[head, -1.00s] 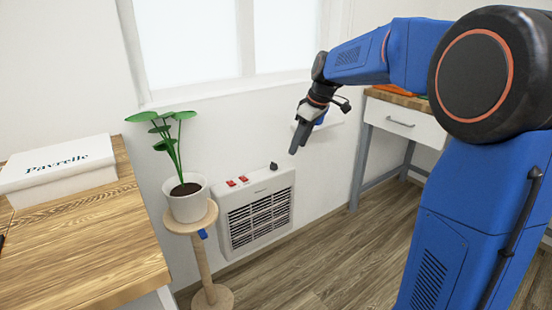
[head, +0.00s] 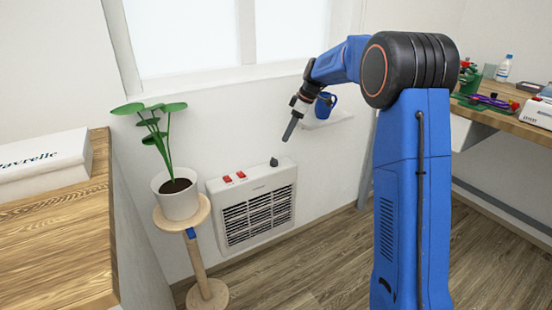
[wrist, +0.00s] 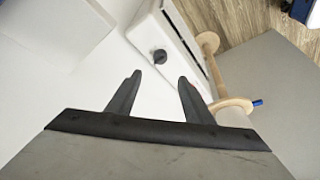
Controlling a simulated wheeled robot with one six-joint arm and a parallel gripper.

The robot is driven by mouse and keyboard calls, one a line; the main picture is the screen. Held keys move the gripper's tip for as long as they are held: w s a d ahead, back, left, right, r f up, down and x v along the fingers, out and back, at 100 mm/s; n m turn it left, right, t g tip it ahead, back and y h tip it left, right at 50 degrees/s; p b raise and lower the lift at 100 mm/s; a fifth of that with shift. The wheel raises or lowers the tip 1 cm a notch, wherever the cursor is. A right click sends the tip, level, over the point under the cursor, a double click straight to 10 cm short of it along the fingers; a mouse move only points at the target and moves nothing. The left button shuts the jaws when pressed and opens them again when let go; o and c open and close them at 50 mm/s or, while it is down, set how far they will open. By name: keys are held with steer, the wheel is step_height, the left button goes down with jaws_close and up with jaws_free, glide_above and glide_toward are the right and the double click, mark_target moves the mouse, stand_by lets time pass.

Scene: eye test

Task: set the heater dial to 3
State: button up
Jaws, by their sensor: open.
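The white heater (head: 258,208) is on the wall below the window, with a dark grille on its front. In the wrist view the dial (wrist: 160,56) shows beyond the open, empty fingers (wrist: 158,84), with a pointer-like ridge. No numbers can be read around it.
A potted plant (head: 179,200) stands on a round wooden stand (head: 186,221) just left of the heater. A blue mug (head: 325,105) is on a small wall ledge (head: 330,120) close behind my gripper. A wooden desk with a white box (head: 45,160) is at left. Floor in front of the heater is clear.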

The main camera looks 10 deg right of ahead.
mark_target(274, 162)
steer(key=x, duration=1.4)
steer(key=shift+f, duration=0.15)
steer(key=c, duration=1)
